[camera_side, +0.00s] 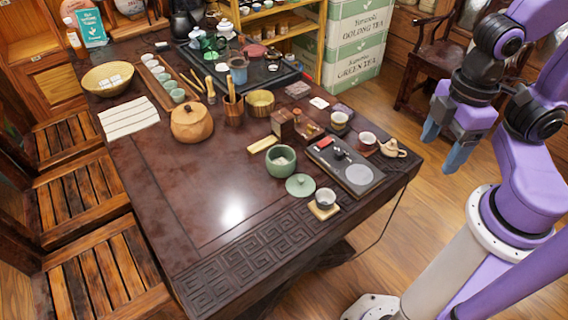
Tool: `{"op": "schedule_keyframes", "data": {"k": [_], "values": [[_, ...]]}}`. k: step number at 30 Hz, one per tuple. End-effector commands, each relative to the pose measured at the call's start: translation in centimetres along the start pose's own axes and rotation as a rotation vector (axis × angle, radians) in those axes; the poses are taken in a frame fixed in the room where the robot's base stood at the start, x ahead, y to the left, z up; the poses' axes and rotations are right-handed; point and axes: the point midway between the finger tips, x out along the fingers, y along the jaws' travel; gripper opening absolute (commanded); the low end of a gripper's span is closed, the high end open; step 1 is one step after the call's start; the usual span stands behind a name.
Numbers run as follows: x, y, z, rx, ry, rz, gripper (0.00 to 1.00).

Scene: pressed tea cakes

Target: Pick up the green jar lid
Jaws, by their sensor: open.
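The green jar lid (300,186) lies on the dark wooden table (190,215), near its right front part. It is a pale green disc with a small knob on top. The open green jar (280,161) stands just behind and left of it. My gripper (441,153) is open and empty. It hangs in the air off the right end of the table, well to the right of the lid, with its blue fingers pointing down.
A small cup on a wooden coaster (324,204) sits close to the lid's right. The table's left front is clear.

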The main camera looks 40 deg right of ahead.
Motion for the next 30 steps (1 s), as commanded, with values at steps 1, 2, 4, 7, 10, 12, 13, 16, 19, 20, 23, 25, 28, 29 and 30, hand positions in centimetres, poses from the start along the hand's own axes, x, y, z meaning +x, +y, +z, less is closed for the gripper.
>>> {"op": "schedule_keyframes", "data": {"k": [1, 2, 4, 7, 10, 12, 13, 16, 19, 20, 23, 25, 28, 29, 30], "values": [[0.0, 0.0, 0.0, 0.0, 0.0, 0.0, 0.71], [0.0, 0.0, 0.0, 0.0, 0.0, 0.0, 0.71], [0.0, 0.0, 0.0, 0.0, 0.0, 0.0, 0.71], [0.0, 0.0, 0.0, 0.0, 0.0, 0.0, 0.71], [0.0, 0.0, 0.0, 0.0, 0.0, 0.0, 0.64], [0.0, 0.0, 0.0, 0.0, 0.0, 0.0, 0.53], [0.0, 0.0, 0.0, 0.0, 0.0, 0.0, 0.53], [0.0, 0.0, 0.0, 0.0, 0.0, 0.0, 0.53], [0.0, 0.0, 0.0, 0.0, 0.0, 0.0, 0.53], [0.0, 0.0, -0.1, -0.001, 0.0, 0.0, 0.53], [0.1, 0.4, -0.8, -0.012, -0.001, -0.004, 0.53], [0.3, 0.9, -1.9, -0.034, -0.002, -0.01, 0.53], [0.7, 2.4, -4.4, -0.081, 0.002, -0.021, 0.53], [1.0, 2.9, -5.2, -0.098, 0.003, -0.025, 0.53], [1.3, 3.7, -6.4, -0.121, 0.007, -0.03, 0.53]]}}
